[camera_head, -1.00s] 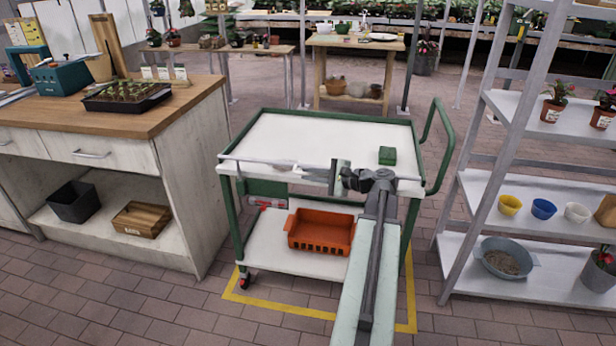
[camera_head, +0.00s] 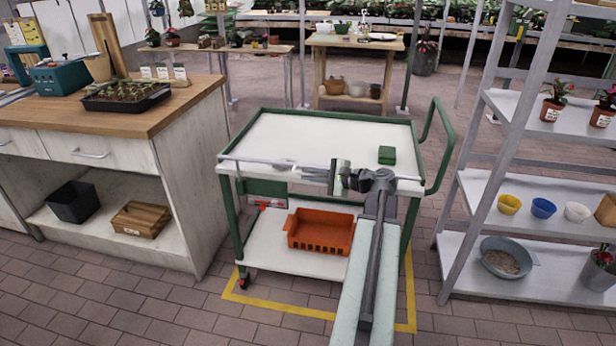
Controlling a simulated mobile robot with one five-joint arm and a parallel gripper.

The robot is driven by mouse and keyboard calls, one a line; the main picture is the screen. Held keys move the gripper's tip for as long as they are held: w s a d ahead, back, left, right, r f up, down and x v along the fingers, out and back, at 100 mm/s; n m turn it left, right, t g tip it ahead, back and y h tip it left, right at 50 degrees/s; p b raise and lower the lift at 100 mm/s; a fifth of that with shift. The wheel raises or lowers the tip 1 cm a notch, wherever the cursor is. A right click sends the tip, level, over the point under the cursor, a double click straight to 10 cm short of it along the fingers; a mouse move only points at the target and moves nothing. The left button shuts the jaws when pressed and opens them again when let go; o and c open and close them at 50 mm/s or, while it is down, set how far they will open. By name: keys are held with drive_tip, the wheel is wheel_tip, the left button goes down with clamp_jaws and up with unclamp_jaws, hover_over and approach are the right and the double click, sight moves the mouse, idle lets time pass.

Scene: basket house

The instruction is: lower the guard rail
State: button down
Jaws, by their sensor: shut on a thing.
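The guard rail (camera_head: 255,160) is a thin grey bar along the front edge of the green-framed cart's white top (camera_head: 330,135). My gripper (camera_head: 340,177) is at this front edge, right of the middle. It is shut on the rail, with a pale green finger showing upright. The exact contact is hidden by the gripper and wrist. The rail's right part is partly covered by my wrist.
A small green box (camera_head: 387,155) sits on the cart top. An orange crate (camera_head: 320,232) and a red-and-white item (camera_head: 266,204) show lower on the cart. A wooden-topped bench (camera_head: 180,108) stands left, a grey shelf rack (camera_head: 500,105) right. Paved floor lies between.

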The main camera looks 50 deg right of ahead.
wheel_tip(320, 180, down, 8)
drive_tip(key=b, duration=0.7)
drive_tip(key=shift+r, duration=0.15)
drive_tip(key=shift+s+a, duration=0.1)
drive_tip(key=c, duration=1.5)
unclamp_jaws()
drive_tip(key=p+v, duration=0.1)
drive_tip(key=v, duration=0.6)
drive_tip(key=shift+s+r, duration=0.1)
drive_tip(key=shift+s, duration=0.2)
